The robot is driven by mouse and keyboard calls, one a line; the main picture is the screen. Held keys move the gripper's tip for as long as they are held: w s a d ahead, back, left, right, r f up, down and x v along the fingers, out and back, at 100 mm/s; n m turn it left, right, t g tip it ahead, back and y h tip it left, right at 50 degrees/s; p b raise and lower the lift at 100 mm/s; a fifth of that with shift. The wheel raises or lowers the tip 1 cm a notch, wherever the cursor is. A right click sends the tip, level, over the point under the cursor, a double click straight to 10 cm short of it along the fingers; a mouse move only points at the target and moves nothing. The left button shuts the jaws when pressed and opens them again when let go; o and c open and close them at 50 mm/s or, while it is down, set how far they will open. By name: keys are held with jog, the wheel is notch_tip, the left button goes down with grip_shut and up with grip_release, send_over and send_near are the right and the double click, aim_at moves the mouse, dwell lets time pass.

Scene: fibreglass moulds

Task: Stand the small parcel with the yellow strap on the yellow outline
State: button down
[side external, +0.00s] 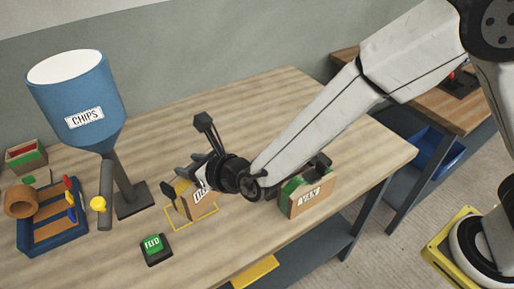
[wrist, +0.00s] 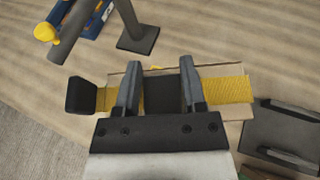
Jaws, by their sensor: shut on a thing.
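The small cardboard parcel (side external: 201,199) shows a white label, partly hidden by my gripper, in the side view. In the wrist view the parcel (wrist: 232,84) lies between and beyond the fingers, with a wide yellow strap (wrist: 230,92) across it. My gripper (wrist: 158,88) is shut on this parcel. A black block (wrist: 80,95) sits at the strap's left end. The yellow outline (side external: 178,228) on the table shows around the parcel's lower part. The parcel is over or within the outline; I cannot tell if its base touches the table.
A blue CHIPS hopper (side external: 80,90) on a dark stand is to the left. A green FEED button (side external: 154,244) is in front. A larger parcel with a green strap (side external: 306,197) stands right, below my arm. A blue tray (side external: 50,245) with coloured pieces is far left.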

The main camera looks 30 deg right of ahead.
aim_at(206, 194)
jog(key=w+a+f, duration=0.3)
jog(key=w+f, duration=0.2)
jog(key=shift+f, duration=0.4)
jog(key=shift+f, duration=0.1)
jog(key=shift+w+a+f, duration=0.15)
jog(key=shift+f, duration=1.6)
jog(key=shift+f, duration=0.15)
jog(key=shift+c, duration=0.8)
grip_release()
jog(key=shift+v, duration=6.1)
